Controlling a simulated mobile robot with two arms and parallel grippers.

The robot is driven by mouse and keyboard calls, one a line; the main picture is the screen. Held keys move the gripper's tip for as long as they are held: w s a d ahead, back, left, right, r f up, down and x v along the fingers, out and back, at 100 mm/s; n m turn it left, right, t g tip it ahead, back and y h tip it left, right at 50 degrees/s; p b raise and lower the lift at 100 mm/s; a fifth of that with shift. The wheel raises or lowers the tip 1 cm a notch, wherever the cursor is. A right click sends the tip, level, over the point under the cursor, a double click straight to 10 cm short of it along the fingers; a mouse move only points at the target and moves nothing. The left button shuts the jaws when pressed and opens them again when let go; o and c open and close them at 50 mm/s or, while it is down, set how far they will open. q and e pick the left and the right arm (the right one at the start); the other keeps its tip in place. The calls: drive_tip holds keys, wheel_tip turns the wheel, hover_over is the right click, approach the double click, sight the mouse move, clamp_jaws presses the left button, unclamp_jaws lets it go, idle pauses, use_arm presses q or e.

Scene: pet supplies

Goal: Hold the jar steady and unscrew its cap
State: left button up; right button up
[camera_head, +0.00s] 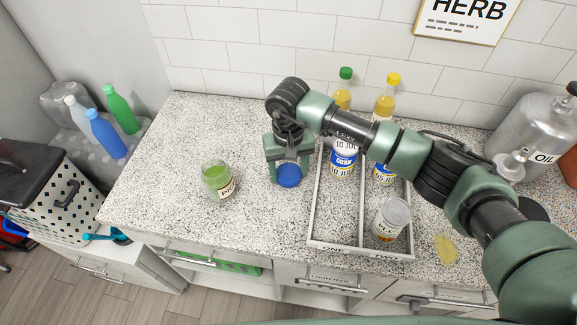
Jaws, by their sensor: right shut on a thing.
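A glass jar (218,181) with green contents and a pale label stands upright on the speckled counter, left of centre. No cap is visible on it; its top looks green and open. My right gripper (289,172) points down to the right of the jar, apart from it. It is shut on a round blue cap (289,177). How far the cap is above the counter is hard to tell. My left gripper is not in view, and nothing holds the jar.
Bottles with a green cap (346,74) and yellow cap (393,80) stand behind my right arm. A metal oil canister (532,135) is far right. Counter left of the jar is clear.

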drive_tip(key=shift+f+b, duration=0.15)
drive_tip(key=shift+b, duration=0.15)
drive_tip(key=o, duration=1.5)
drive_tip(key=shift+o, duration=0.2)
